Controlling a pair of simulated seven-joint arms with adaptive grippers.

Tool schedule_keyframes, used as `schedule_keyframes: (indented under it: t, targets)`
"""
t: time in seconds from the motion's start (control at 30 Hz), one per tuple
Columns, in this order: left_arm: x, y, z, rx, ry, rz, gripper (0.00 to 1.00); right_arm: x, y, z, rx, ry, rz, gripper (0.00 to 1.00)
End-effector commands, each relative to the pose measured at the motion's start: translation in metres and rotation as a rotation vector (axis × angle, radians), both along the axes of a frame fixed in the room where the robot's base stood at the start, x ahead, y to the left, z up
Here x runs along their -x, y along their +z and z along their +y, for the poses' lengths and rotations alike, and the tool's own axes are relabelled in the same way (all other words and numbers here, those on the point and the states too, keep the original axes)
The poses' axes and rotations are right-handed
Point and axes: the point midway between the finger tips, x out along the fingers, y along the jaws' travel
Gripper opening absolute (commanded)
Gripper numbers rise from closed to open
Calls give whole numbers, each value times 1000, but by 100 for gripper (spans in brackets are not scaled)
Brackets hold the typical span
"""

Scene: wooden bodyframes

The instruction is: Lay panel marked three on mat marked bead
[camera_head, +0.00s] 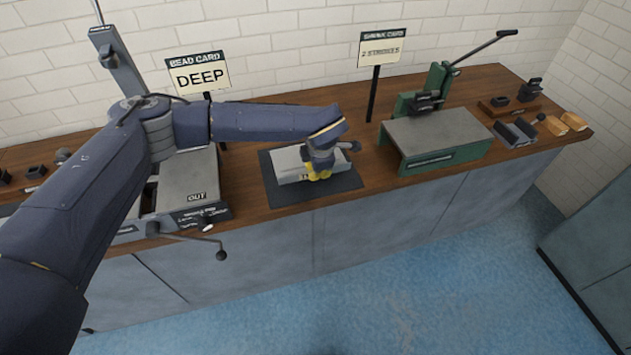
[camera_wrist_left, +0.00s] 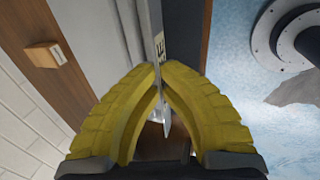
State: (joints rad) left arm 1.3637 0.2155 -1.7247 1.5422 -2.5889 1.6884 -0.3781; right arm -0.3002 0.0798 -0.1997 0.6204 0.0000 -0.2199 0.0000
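A light grey metal panel (camera_head: 290,160) is over the dark mat (camera_head: 345,187) in the middle of the bench, within the mat's outline. I cannot tell whether it touches the mat. My left gripper (camera_head: 318,174) is at the panel's right front part, its yellow fingers at the front edge. In the left wrist view the fingertips (camera_wrist_left: 160,72) close on the thin panel (camera_wrist_left: 156,20), seen nearly edge-on. A pale label (camera_wrist_left: 160,46) on it is too small to read surely. The mat's marking is hidden or unreadable. My right gripper is not in view.
Left of the mat is a grey machine marked OUT (camera_head: 197,196), with a lever (camera_head: 220,254) at its front. Right is a green-framed machine (camera_head: 440,157) with a long handle. Card stands reading DEEP (camera_head: 198,78) and 2 STROKES (camera_head: 381,51) stand behind. Small tools (camera_head: 515,131) lie far right.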

Motion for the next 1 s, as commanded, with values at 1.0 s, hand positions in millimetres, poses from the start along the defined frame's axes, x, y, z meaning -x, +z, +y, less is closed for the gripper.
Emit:
schedule_keyframes:
  t: [1.0]
  targets:
    - [0, -48, 0, 0, 0, -1, 21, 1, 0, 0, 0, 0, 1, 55]
